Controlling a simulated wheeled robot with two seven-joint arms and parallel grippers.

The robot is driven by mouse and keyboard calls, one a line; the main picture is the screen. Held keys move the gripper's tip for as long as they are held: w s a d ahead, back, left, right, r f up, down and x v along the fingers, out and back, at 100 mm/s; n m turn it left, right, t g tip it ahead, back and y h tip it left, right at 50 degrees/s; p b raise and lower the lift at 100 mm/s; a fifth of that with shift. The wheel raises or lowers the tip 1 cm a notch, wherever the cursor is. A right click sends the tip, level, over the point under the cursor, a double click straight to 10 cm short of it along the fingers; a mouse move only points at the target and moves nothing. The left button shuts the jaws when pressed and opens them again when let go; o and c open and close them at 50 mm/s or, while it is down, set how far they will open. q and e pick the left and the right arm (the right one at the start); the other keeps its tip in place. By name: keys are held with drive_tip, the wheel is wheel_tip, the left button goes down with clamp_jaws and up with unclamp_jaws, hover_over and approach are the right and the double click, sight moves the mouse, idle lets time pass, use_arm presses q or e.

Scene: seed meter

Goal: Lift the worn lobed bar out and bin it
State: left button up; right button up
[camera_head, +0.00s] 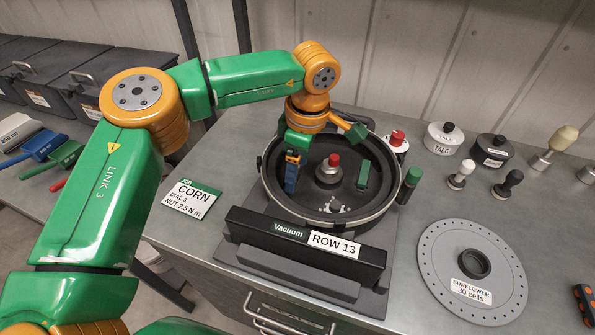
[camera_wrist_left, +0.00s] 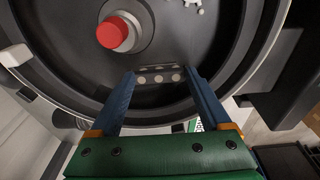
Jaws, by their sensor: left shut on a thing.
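The round black seed meter housing (camera_head: 385,206) stands open on the bench, with a red-capped hub (camera_head: 331,166) at its centre. My left gripper (camera_head: 291,180) reaches down into the left part of the housing. In the left wrist view its two blue fingers (camera_wrist_left: 163,78) close on a dark piece with pale round marks (camera_wrist_left: 160,76), which I take for the worn lobed bar. It appears low against the inner wall; I cannot tell whether it is clear of its seat. The fingers largely hide it in the head view. My right gripper is not in view.
A green bar (camera_head: 362,174) stands in the housing's right side. The Vacuum ROW 13 block (camera_head: 300,243) lies in front. A SUNFLOWER disc (camera_head: 473,272), talc pot (camera_head: 443,139) and small knobs are at right.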

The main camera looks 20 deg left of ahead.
use_arm(q)
drive_tip(key=shift+s+a+f, duration=0.1)
drive_tip(key=shift+f, duration=0.05)
drive_tip(key=shift+c, duration=0.7)
wheel_tip(320, 180, up, 3)
drive_tip(key=shift+a+f+b, duration=0.1)
drive_tip(key=shift+f+b, duration=0.05)
drive_tip(key=shift+b, duration=0.4)
drive_tip(key=s+r, duration=0.2)
drive_tip(key=s+r+b, duration=0.1)
drive_tip(key=r, duration=0.1)
drive_tip(key=shift+d, duration=0.25)
clamp_jaws()
drive_tip(key=shift+s+d+r+b, duration=0.3)
drive_tip(key=shift+s+r, duration=0.6)
drive_tip(key=shift+s, duration=0.8)
drive_tip(key=shift+s+d+r+b, duration=0.3)
drive_tip(key=shift+s+r, duration=0.6)
drive_tip(key=shift+s, duration=0.75)
drive_tip(key=shift+s+d+r+b, duration=0.3)
drive_tip(key=shift+s+r, duration=0.6)
drive_tip(key=shift+s, duration=0.8)
drive_tip(key=o, duration=1)
unclamp_jaws()
